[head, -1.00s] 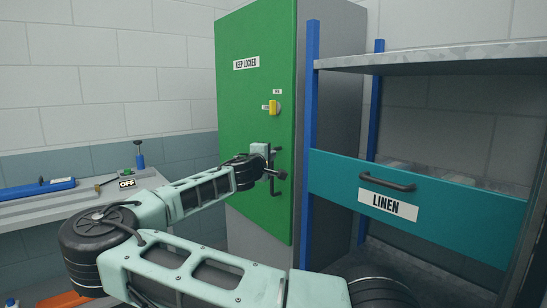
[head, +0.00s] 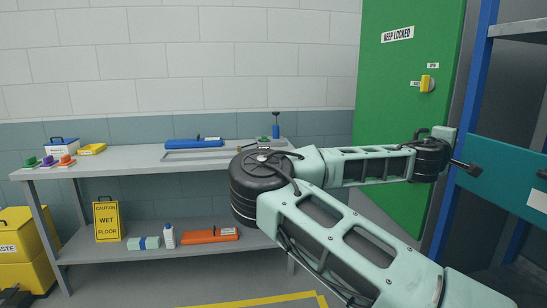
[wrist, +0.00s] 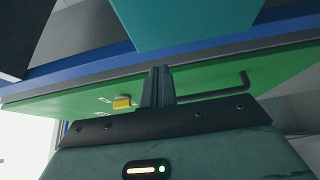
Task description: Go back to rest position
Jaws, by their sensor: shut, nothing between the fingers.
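My gripper (wrist: 158,86) is shut and empty. In the wrist view its two fingers stand together in front of the green cabinet door (wrist: 210,93). In the head view my gripper (head: 467,166) is at the end of my outstretched arm, in front of the right edge of the green door (head: 400,75) and near the blue shelf post. I cannot tell the exact gap to either. The door looks closed; its yellow knob (head: 427,83) also shows in the wrist view (wrist: 122,103). The door handle (wrist: 225,90) shows beside the fingers.
A teal drawer front (head: 500,170) and blue post (head: 474,95) stand at the right. A grey workbench (head: 120,166) carries a blue tool and small items. Its lower shelf holds a yellow wet-floor sign (head: 107,220). Yellow bins (head: 22,240) stand at far left.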

